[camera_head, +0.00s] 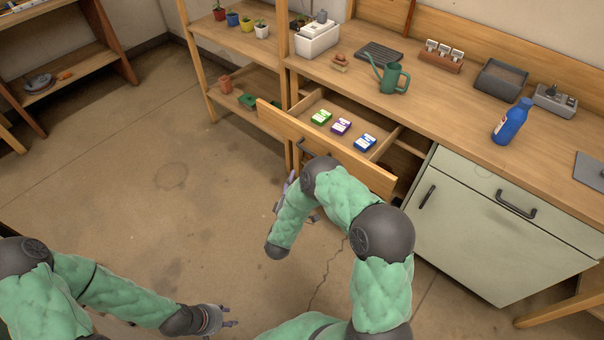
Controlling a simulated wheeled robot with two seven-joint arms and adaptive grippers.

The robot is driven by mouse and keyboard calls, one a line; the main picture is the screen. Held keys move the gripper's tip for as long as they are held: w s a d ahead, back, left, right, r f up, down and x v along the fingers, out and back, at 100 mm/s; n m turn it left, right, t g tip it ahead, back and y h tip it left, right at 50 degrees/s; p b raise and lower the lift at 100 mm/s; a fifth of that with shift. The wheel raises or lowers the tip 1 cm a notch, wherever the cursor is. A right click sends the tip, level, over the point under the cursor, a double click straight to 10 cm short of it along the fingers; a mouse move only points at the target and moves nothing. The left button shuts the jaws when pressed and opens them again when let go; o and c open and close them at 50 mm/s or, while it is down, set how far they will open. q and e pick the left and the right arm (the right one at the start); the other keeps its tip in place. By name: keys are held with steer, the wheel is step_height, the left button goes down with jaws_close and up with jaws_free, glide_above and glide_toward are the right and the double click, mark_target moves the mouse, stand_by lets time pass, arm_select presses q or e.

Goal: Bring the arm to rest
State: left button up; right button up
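My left gripper (231,316) is low at the bottom of the view, over bare floor. Its two fingers are spread with nothing between them. My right arm (345,195) is bent in front of the open drawer (270,118). The drawer handle (303,145) shows just above the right arm. The drawer holds a green packet (321,118), a purple packet (341,127) and a blue packet (365,142).
The counter carries a green watering can (391,78), a blue bottle (511,122), a dark tray (500,80) and a white box (317,40). A grey-green cabinet (490,225) stands right of the drawer. A plant shelf (235,48) stands at left. Floor at left is clear.

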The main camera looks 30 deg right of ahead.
steer(key=shift+f, duration=0.1)
stand_by(0.5)
steer(key=s+a+f+m+g+y, duration=0.3)
steer(key=a+f+m+g+y, duration=0.25)
steer(key=a+f+y, duration=0.55)
steer(key=s+a+f+m+g+y, duration=0.1)
steer(key=s+a+m+g+y, duration=0.2)
steer(key=s, duration=0.8)
steer(key=s+a+f+m+g+y+p, duration=0.1)
steer(key=s+a+m+g+y, duration=0.3)
steer(key=s, duration=0.7)
steer(key=shift+a+f+g, duration=0.45)
steer(key=shift+f+g, duration=0.2)
